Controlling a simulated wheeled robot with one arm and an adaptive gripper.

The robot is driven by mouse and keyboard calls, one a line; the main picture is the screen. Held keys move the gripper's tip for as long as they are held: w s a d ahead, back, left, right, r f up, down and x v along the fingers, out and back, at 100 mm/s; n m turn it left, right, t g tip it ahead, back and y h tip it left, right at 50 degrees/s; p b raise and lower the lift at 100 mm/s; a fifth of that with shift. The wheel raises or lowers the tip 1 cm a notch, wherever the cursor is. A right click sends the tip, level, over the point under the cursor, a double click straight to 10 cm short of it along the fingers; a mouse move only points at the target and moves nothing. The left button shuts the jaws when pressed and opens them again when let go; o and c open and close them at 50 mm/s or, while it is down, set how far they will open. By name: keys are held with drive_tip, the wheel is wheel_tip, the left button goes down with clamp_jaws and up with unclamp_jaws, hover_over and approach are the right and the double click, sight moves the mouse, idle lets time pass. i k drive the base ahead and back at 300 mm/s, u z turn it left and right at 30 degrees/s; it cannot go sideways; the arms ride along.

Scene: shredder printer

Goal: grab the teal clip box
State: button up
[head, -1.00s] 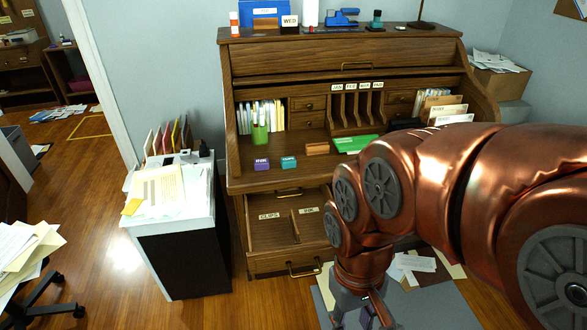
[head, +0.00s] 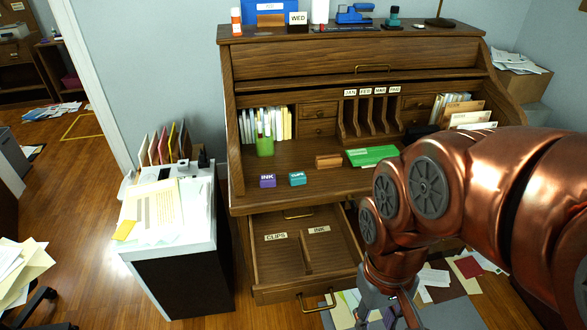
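The small teal box (head: 297,179) sits on the desk's writing surface near its front edge, just right of a purple box labelled INK (head: 267,181). Its white label is too small to read surely. My gripper (head: 385,318) hangs low at the bottom of the head view, in front of the desk and below and to the right of the teal box. Its fingertips are cut off by the frame edge, so its opening does not show.
An open drawer (head: 283,289) with CLIPS and INK compartments juts out below the boxes. A green cup (head: 264,146), a brown block (head: 328,161) and a green item (head: 373,156) stand on the desk. A white-topped cabinet (head: 190,228) is at left. Papers litter the floor.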

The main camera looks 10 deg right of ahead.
sight(296, 179)
drive_tip(key=z, duration=1.35)
drive_tip(key=i, duration=0.95)
drive_tip(key=u, duration=2.7)
